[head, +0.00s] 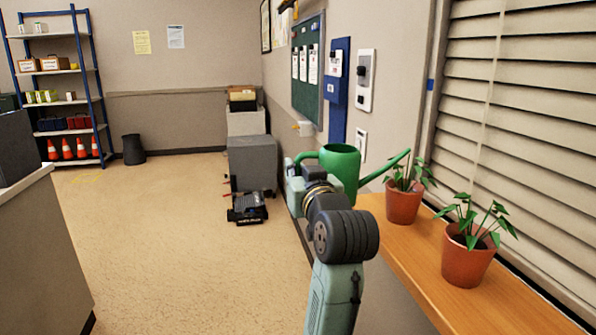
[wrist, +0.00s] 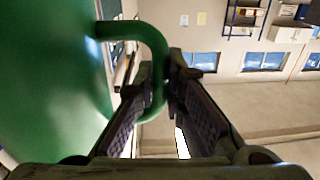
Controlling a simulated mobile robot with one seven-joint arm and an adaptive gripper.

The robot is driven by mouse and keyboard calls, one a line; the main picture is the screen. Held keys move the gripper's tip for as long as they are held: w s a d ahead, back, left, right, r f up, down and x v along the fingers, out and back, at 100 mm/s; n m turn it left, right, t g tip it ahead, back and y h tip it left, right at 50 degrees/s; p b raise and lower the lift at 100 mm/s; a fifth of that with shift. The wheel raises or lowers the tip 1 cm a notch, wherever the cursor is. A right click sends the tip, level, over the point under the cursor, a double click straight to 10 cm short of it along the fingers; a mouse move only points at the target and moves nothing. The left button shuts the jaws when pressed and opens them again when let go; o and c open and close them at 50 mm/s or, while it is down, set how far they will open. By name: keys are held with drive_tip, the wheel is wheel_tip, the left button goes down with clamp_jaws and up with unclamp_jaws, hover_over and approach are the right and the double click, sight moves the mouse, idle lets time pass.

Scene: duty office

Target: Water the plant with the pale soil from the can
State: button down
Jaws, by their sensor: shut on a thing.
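My gripper (wrist: 168,78) is shut on the can's handle (wrist: 153,45) in the wrist view; the can's green body (wrist: 50,85) fills the left side. The nearer plant (head: 467,262) stands in a terracotta pot to the right, its soil looking dark. The farther pot's soil is mostly hidden by leaves, so I cannot tell its shade. No water shows.
Both pots stand on the wooden shelf (head: 440,290), beside the window blinds (head: 520,130). A wall with a notice board (head: 308,75) and switch boxes lies behind the can. A grey cabinet (head: 252,162) stands beyond. The floor at left is open.

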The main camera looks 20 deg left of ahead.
drive_tip(key=shift+a+f+b, duration=0.1)
drive_tip(key=shift+f+b, duration=1.1)
drive_tip(key=shift+f, duration=0.3)
drive_tip(key=shift+s+a+r+m+p, duration=0.1)
drive_tip(key=shift+r+m+p, duration=0.8)
drive_tip(key=shift+r, duration=0.7)
drive_tip(key=shift+r+m+p, duration=0.6)
drive_tip(key=shift+r+p, duration=0.1)
drive_tip(key=shift+r, duration=0.35)
drive_tip(key=shift+r+t, duration=0.15)
drive_tip(key=shift+t, duration=0.15)
drive_tip(key=shift+r+p, duration=0.35)
drive_tip(key=shift+p, duration=0.1)
drive_tip(key=shift+r+m, duration=0.1)
drive_tip(key=shift+m, duration=0.2)
drive_tip(key=shift+w+r+p, duration=0.2)
drive_tip(key=shift+r+p, duration=0.2)
drive_tip(key=shift+r+m, duration=0.15)
drive_tip(key=shift+m, duration=0.15)
idle(1.9)
